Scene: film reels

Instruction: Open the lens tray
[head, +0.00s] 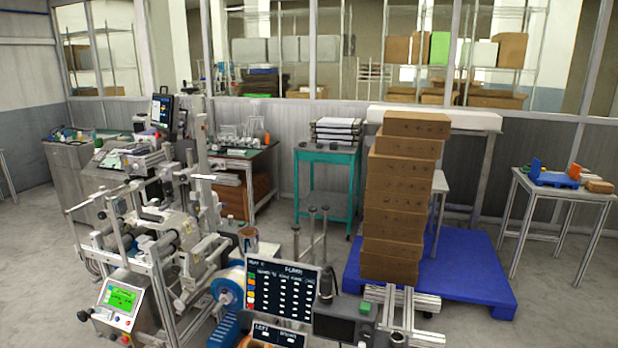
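I cannot make out a lens tray for certain in the head view. My gripper is not in view. A teal cart (326,157) stands at the back wall, with a stack of flat black and white items (337,131) on its top. I cannot tell whether any of these is a tray. The machine (165,235) at the left has rollers, a metal frame and a panel with a green display (122,297); no open drawer shows on it.
A tall stack of cardboard boxes (397,195) stands on a blue pallet (480,268). A dark screen (279,291) and metal profiles (408,305) fill the front. A small table (563,193) is at the right. Grey floor (560,285) is clear at the right.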

